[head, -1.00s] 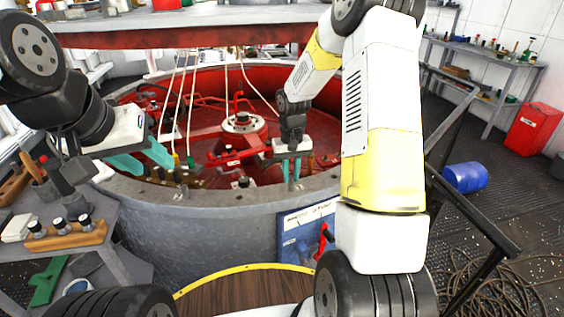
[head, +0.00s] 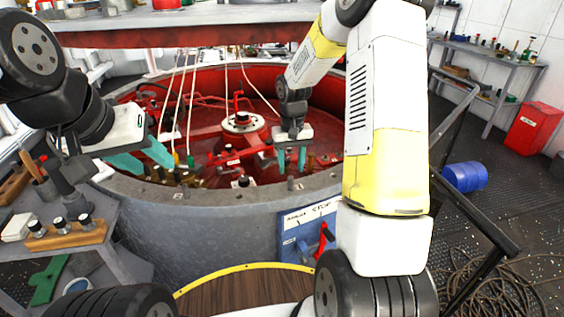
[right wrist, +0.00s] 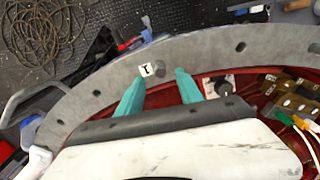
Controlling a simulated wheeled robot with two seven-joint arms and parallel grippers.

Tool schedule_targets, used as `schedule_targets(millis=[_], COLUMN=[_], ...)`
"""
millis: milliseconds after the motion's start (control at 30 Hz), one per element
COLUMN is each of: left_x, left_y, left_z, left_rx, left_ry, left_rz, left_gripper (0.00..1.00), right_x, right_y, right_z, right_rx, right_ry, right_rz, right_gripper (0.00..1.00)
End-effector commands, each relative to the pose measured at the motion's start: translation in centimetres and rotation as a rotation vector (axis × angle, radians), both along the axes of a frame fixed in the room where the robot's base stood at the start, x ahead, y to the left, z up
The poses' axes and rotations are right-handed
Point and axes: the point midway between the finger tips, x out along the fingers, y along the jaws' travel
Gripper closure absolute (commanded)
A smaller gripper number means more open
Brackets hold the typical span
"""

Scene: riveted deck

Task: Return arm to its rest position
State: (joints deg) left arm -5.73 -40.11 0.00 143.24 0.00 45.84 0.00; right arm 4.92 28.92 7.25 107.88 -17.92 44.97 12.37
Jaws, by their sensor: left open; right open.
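My right arm (head: 386,120) reaches from the lower right up and over the round red-lined tub (head: 215,225). My right gripper (head: 291,160) hangs above the tub's near inner edge, with its teal fingers apart and nothing between them. In the right wrist view the open fingers (right wrist: 157,95) point toward the grey bolted rim, beside a white tag marked like a "T" or "I" (right wrist: 148,70). My left gripper (head: 143,160) is at the left of the tub, over its rim, with its teal fingers apart and empty.
A blue panel with a red lever (head: 323,240) is on the tub's front. Inside are a red hub (head: 241,123) and hanging cords. A side table with a wooden block (head: 67,236) stands left. A black rail (head: 470,215) and blue drum (head: 465,177) are right.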

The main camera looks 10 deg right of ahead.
Motion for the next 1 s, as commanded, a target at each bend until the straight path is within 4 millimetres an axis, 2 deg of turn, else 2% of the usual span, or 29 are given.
schedule_targets(millis=[100, 200, 567, 633, 767, 900, 1000], left_x=[0.0, 0.0, 0.0, 0.0, 0.0, 0.0, 0.0], left_y=[0.0, 0.0, 0.0, 0.0, 0.0, 0.0, 0.0], left_z=[0.0, 0.0, 0.0, 0.0, 0.0, 0.0, 0.0], left_rx=[0.0, 0.0, 0.0, 0.0, 0.0, 0.0, 0.0], left_ry=[0.0, 0.0, 0.0, 0.0, 0.0, 0.0, 0.0], left_rz=[0.0, 0.0, 0.0, 0.0, 0.0, 0.0, 0.0], left_gripper=[0.56, 0.56, 0.56, 0.56, 0.56, 0.56, 0.56], right_x=[0.0, 0.0, -0.1, -0.4, -2.2, -5.8, -8.9], right_y=[0.0, 0.0, 0.0, 0.0, 0.1, 0.3, 0.6], right_z=[2.0, 3.2, 4.0, 4.8, 8.3, 13.4, 16.3], right_rx=[0.001, 0.0, 0.001, 0.001, 0.007, 0.024, 0.044], right_ry=[-0.002, -0.001, -0.001, -0.013, -0.067, -0.156, -0.223], right_rz=[0.0, 0.0, 0.001, 0.001, 0.003, 0.005, 0.007], right_gripper=[0.57, 0.57, 0.57, 0.57, 0.57, 0.57, 0.57])
